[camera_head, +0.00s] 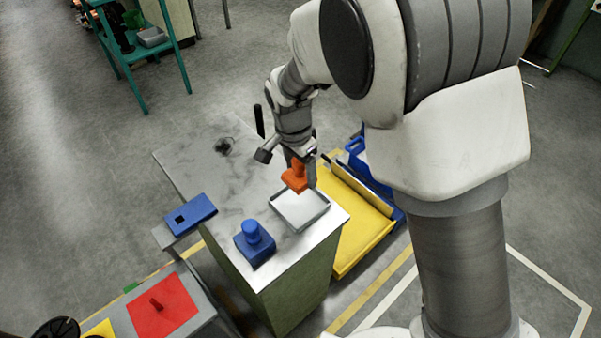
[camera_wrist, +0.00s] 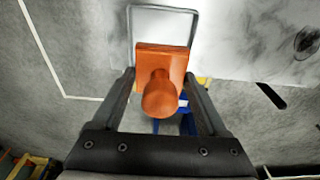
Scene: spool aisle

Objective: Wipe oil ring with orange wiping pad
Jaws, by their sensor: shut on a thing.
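The orange wiping pad (camera_head: 294,177) is in my gripper (camera_head: 300,165), held by its knob above the workbench. In the wrist view the pad (camera_wrist: 168,60) sits between the two fingers of my gripper (camera_wrist: 160,92), its square base pointing away. A shallow pale tray (camera_head: 300,209) lies under or just beside the pad on the bench top; its rim also shows in the wrist view (camera_wrist: 163,8). The dark oil ring (camera_head: 225,146) is a small smudged circle near the far left of the bench, and shows at the right edge of the wrist view (camera_wrist: 306,42).
A blue pad with a knob (camera_head: 254,246) stands on the bench's front corner. A blue box (camera_head: 190,215) sits off the bench's left edge. A black upright post (camera_head: 259,121) rises at the back edge. A yellow tray (camera_head: 345,215) is to the right. The bench middle is clear.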

